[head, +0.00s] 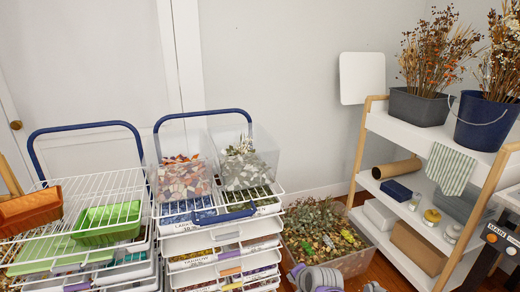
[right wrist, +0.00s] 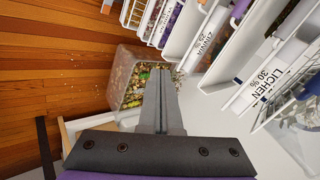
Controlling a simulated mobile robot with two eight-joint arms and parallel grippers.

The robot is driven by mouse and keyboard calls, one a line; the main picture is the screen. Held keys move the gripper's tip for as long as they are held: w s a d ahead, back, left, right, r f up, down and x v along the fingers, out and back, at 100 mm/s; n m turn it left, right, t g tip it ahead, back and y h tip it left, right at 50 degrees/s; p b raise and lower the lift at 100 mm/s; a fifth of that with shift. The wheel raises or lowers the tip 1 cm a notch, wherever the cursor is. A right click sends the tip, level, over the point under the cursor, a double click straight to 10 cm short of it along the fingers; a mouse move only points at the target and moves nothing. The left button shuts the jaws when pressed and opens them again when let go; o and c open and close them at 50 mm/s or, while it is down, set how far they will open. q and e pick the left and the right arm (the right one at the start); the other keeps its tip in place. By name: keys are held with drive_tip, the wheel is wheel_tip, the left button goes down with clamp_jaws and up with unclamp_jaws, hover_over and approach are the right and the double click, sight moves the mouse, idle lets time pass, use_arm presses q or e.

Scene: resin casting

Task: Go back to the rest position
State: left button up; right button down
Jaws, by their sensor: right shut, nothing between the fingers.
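My right gripper (right wrist: 160,75) shows in the right wrist view with its two long grey fingers together and nothing between them. Its fingertips point toward a clear bin (right wrist: 128,82) of mixed dried bits. In the head view, grey rounded parts of my right arm show at the bottom edge, in front of the same bin (head: 352,262); the fingers cannot be made out there. My left gripper is not in view.
White drawer carts with blue handles (head: 203,115) stand left of the bin, holding clear boxes and a green tray (head: 107,222). A white-shelved wooden rack (head: 430,140) with dried plants stands right.

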drive_tip(key=s+d+n+g+h, duration=0.1)
drive_tip(key=s+d+n, duration=0.25)
drive_tip(key=s, duration=0.75)
drive_tip(key=s+d+f+n+g+h, duration=0.15)
drive_tip(key=s+n, duration=0.25)
drive_tip(key=s, duration=0.7)
drive_tip(key=s+d+n+g, duration=0.1)
drive_tip(key=s+d+n, duration=0.2)
drive_tip(key=s, duration=0.9)
use_arm(q)
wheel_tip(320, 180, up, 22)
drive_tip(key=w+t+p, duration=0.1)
drive_tip(key=p, duration=1.8)
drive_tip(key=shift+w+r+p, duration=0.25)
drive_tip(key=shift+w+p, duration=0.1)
drive_tip(key=shift+p, duration=0.05)
use_arm(e)
wheel_tip(320, 180, up, 23)
drive_tip(key=w+t, duration=0.1)
drive_tip(key=shift+w+f, duration=0.2)
drive_tip(key=shift+a, duration=0.1)
